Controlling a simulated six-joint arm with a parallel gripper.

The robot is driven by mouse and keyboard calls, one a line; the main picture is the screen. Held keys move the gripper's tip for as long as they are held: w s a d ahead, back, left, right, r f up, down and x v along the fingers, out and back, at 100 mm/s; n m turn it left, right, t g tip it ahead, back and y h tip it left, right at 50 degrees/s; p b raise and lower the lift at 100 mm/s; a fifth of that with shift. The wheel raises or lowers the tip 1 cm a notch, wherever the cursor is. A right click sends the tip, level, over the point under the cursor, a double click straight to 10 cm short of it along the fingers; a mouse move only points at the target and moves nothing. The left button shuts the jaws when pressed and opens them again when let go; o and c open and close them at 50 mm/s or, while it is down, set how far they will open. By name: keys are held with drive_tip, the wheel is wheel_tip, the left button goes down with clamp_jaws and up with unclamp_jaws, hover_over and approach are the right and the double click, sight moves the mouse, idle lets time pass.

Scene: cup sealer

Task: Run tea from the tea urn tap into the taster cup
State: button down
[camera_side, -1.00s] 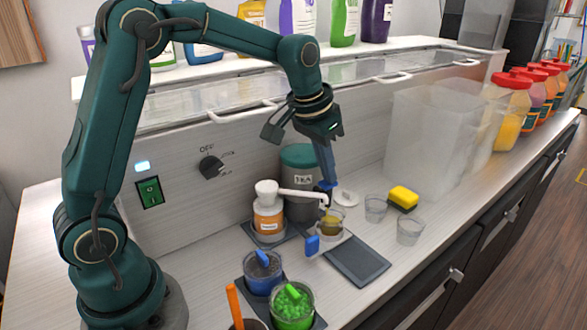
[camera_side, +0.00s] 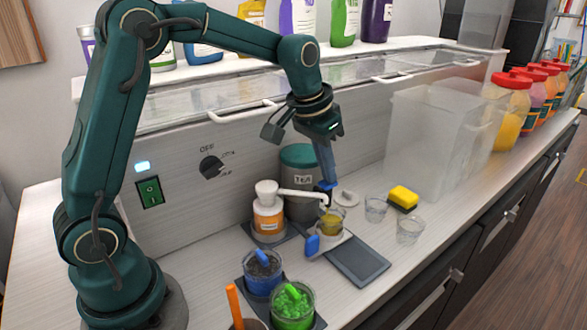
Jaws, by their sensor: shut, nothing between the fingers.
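The tea urn (camera_side: 301,179) is a grey can with a green top and a "TEA" label, standing against the steel panel. My gripper (camera_side: 327,187) is shut, with its fingertips low at the urn's front, by the blue tap. The taster cup (camera_side: 331,222) is a small clear cup below the tap, holding yellowish-brown liquid. It stands upright on a small stand with a blue handle (camera_side: 313,244). The fingertips partly hide the tap, so I cannot tell whether they touch it or whether liquid is flowing.
An orange-labelled pump bottle (camera_side: 268,214) stands left of the urn, its white spout reaching towards the cup. Topping jars (camera_side: 293,306) stand in front. A dark flat pad (camera_side: 357,262) lies clear.

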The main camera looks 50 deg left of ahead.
drive_tip(key=shift+s+f, duration=0.35)
drive_tip(key=shift+f, duration=0.25)
drive_tip(key=r, duration=0.5)
drive_tip(key=shift+w, duration=0.35)
drive_tip(key=v, duration=1)
drive_tip(key=shift+w+r, duration=0.15)
drive_tip(key=shift+r, duration=0.6)
drive_tip(key=shift+f, duration=0.1)
